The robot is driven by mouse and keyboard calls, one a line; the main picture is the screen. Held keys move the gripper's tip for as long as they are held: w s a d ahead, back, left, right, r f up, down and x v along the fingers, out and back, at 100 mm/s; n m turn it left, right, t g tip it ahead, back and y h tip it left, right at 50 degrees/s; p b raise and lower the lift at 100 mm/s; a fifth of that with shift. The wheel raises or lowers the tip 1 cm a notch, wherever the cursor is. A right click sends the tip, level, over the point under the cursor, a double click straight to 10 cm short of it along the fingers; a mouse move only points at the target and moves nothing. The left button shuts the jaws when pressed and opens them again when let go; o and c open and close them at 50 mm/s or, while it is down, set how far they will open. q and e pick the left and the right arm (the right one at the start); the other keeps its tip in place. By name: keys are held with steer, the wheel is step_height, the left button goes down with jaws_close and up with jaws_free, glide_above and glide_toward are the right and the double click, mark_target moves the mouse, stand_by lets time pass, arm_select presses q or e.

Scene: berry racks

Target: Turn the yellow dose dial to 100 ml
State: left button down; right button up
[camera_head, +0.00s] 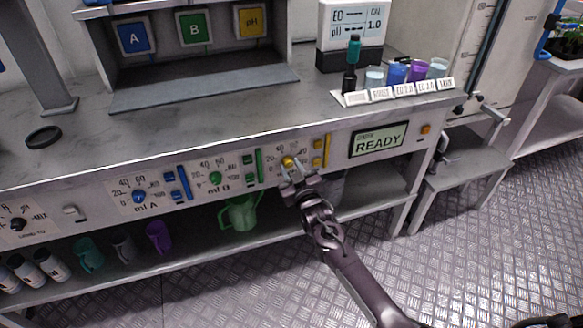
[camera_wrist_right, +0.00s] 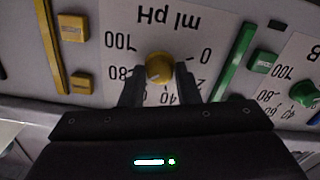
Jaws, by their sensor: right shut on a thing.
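The yellow dose dial (camera_head: 288,162) is on the front panel, left of the display. In the right wrist view the dial (camera_wrist_right: 159,66) appears under upside-down "ml pH" lettering, on a scale (camera_wrist_right: 165,35) whose 0, 40, 80 and 100 show. A pale mark shows on the dial's lower side in that view, but I cannot read its exact setting. My right gripper (camera_head: 292,170) is at the dial, with one finger on each side of it, shut on it; its fingers also show in the wrist view (camera_wrist_right: 159,82). My left gripper is not in view.
The display (camera_head: 378,140) reads READY. A blue dial (camera_head: 138,197) and a green dial (camera_head: 215,179) sit further left. Yellow buttons and a yellow bar (camera_head: 327,150) are right of the yellow dial. Several cups stand on the bench above; a green jug (camera_head: 240,213) stands on the shelf below.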

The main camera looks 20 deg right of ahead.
steer(key=shift+m, duration=1)
steer(key=m, duration=0.3)
steer(key=shift+m+p, duration=0.3)
steer(key=shift+p, duration=0.1)
steer(key=m, duration=0.3)
steer(key=shift+p, duration=0.3)
steer(key=shift+m, duration=1.1)
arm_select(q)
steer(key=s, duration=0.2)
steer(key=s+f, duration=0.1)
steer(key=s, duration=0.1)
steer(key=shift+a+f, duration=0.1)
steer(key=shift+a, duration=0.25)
arm_select(e)
steer(key=shift+m, duration=0.4)
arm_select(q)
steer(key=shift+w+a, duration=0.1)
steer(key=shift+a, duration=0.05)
